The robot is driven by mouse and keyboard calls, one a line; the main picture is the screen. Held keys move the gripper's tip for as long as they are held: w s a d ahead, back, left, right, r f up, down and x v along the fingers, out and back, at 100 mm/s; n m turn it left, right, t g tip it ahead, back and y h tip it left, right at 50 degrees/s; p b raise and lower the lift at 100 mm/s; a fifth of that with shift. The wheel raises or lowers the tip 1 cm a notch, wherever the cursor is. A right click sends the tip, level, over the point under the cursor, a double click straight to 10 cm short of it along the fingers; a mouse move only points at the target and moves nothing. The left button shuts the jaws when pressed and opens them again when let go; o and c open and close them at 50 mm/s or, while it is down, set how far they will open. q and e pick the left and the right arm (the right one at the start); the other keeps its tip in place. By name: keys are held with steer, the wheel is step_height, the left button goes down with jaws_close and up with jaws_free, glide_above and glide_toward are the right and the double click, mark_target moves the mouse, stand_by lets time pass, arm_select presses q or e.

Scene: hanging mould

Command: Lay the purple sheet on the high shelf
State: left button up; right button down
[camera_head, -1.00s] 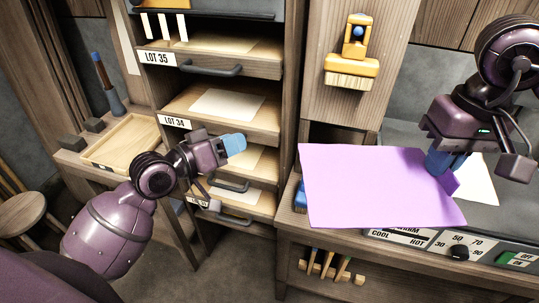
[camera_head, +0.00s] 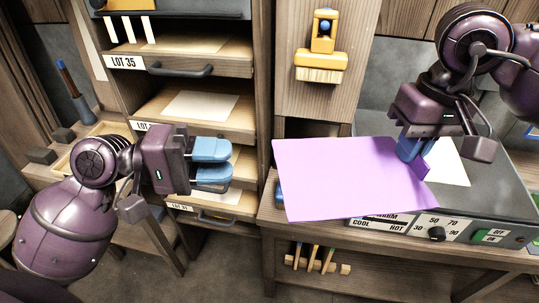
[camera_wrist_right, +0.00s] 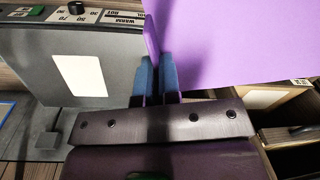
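The purple sheet (camera_head: 345,178) is held out flat over the front of the bench, left of my right gripper (camera_head: 414,152). My right gripper is shut on the sheet's right edge; the right wrist view shows the sheet (camera_wrist_right: 235,40) rising from between the blue fingers (camera_wrist_right: 155,78). My left gripper (camera_head: 212,165) is empty in front of the lower shelves, its two blue fingers apart. The rack has a shelf labelled LOT 35 (camera_head: 175,60) with a handle, and lower shelves (camera_head: 200,112) beneath it.
A hot plate with a dial and green switch (camera_head: 487,237) sits on the bench right of the sheet, with a pale sheet (camera_head: 448,165) on it. A yellow brush (camera_head: 320,62) hangs on the post. A wooden tray (camera_head: 65,163) is partly behind my left arm.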

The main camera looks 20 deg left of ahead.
mark_target(295, 159)
arm_select(q)
steer(key=x, duration=1.1)
steer(key=shift+d, duration=0.15)
jaws_close()
arm_select(e)
steer(key=c, duration=1.2)
jaws_free()
steer(key=shift+c, duration=0.2)
steer(key=shift+r, duration=0.1)
